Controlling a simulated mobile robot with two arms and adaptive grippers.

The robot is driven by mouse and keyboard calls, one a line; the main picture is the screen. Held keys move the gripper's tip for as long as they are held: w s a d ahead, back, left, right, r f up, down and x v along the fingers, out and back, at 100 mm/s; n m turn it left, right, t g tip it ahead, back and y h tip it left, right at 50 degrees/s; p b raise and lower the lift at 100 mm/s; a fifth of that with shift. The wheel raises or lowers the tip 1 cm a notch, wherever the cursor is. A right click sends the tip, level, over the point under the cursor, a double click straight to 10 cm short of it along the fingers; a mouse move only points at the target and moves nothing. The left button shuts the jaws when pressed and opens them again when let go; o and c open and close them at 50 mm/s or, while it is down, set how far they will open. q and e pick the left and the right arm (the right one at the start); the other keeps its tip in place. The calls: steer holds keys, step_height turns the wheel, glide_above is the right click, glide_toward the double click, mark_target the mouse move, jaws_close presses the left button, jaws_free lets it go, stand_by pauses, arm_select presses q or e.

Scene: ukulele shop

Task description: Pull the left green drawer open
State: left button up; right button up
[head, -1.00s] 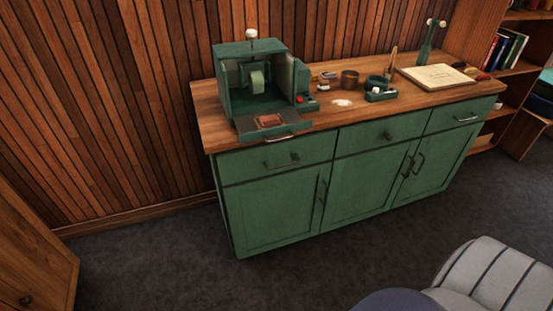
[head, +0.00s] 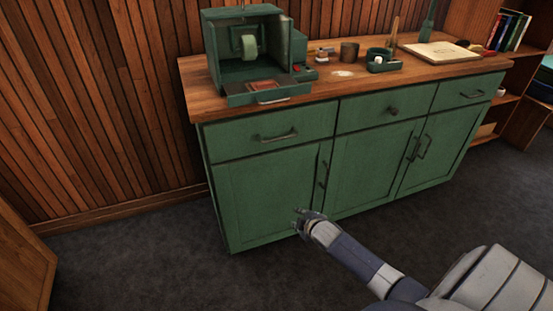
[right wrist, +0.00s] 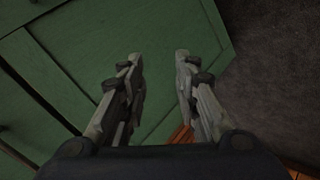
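The left green drawer (head: 262,134) is in the top row of the green cabinet and sits flush with its front. My left gripper is in neither view.
A wooden shelf stands at the right. Dark carpet (head: 150,265) is clear in front of the cabinet.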

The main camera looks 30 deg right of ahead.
steer(key=w+d+r+n+t+b, duration=0.25)
steer(key=w+r+b, duration=0.35)
steer(key=r, duration=0.4)
steer(key=n+t+b, duration=0.3)
steer(key=n, duration=0.1)
glide_toward(277, 140)
steer(key=shift+m+h, duration=0.25)
steer(key=shift+h, duration=0.05)
steer(key=b+x, duration=0.1)
steer(key=x, duration=0.8)
steer(key=shift+w+f+b, duration=0.15)
steer(key=shift+w+b, duration=0.15)
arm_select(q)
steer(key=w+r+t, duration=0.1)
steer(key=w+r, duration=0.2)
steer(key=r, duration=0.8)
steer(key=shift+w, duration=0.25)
arm_select(e)
steer(key=shift+w+d, duration=0.1)
steer(key=shift+w, duration=0.45)
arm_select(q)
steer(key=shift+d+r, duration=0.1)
arm_select(e)
steer(key=shift+c, duration=0.6)
steer(key=shift+f, duration=0.1)
jaws_close()
